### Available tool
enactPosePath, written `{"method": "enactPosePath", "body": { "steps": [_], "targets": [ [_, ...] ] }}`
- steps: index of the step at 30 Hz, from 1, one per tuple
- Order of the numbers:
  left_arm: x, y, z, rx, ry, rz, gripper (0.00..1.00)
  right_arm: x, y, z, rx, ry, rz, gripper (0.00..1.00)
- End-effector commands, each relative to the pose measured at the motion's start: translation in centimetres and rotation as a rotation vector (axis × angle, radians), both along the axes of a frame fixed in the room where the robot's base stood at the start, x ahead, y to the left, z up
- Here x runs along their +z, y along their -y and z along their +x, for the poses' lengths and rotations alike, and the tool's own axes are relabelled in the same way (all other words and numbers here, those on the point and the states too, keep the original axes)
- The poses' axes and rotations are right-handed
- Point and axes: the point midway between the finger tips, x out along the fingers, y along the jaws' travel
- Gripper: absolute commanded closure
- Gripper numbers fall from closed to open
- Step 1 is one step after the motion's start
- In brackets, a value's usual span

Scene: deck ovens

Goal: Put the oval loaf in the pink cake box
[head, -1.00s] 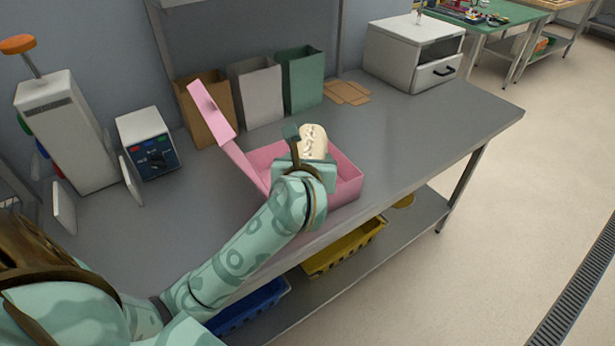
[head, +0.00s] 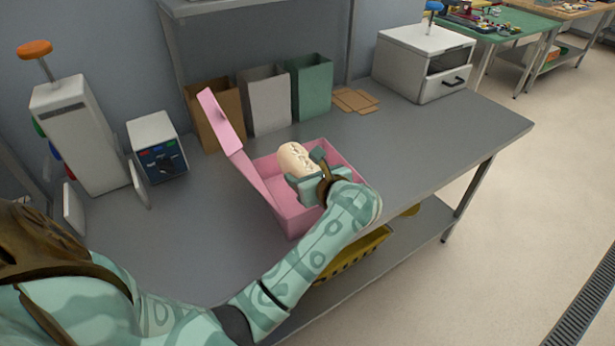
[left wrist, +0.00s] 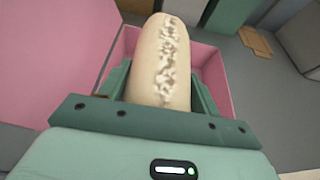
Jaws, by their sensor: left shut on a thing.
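The oval loaf (head: 296,160) is pale with a rough whitish strip along its top. My left gripper (head: 308,172) is shut on it, and the loaf sticks out past the fingers. The pink cake box (head: 293,217) stands open on the counter, its lid (head: 223,120) raised on the left. Loaf and gripper are over the box opening in the head view. In the left wrist view the loaf (left wrist: 163,65) lies between the two green fingers, with the box's pink wall (left wrist: 212,75) behind. Whether the loaf touches the box floor is hidden. My right gripper is not in view.
Brown, white and green paper bags (head: 265,101) stand behind the box. A control box (head: 157,147) and a tall white machine (head: 80,135) stand at left. A white oven-like cabinet (head: 422,65) is at back right. The counter (head: 430,140) right of the box is clear.

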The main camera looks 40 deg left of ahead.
Motion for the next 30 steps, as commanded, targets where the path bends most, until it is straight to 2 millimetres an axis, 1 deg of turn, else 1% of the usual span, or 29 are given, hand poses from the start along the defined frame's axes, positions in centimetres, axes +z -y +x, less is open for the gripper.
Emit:
{"method": "enactPosePath", "body": {
  "steps": [2, 8, 20, 23, 24, 26, 27, 30],
  "targets": [
    [-0.3, 0.0, 0.0, 0.0, 0.002, 0.002, 0.66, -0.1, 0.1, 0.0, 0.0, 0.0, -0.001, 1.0],
    [-0.2, 0.0, 0.0, 0.0, 0.003, 0.001, 0.66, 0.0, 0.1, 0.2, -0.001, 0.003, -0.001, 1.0],
    [-1.5, 0.0, 0.0, -0.001, 0.002, 0.001, 0.66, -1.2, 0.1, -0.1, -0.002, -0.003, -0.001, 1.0],
    [-1.5, 0.0, 0.0, -0.001, 0.002, 0.001, 0.66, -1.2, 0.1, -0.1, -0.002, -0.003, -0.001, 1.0],
    [-1.5, 0.0, 0.0, -0.001, 0.002, 0.0, 0.34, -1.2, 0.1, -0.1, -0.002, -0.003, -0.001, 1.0],
    [-1.5, 0.0, 0.0, -0.001, 0.002, 0.0, 0.18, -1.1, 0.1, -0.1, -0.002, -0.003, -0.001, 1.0],
    [-1.5, 0.0, 0.0, -0.001, 0.002, 0.0, 0.15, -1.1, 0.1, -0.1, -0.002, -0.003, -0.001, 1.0],
    [-1.4, 0.0, 0.0, -0.001, 0.002, 0.0, 0.15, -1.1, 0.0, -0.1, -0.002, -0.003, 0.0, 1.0]
  ]
}}
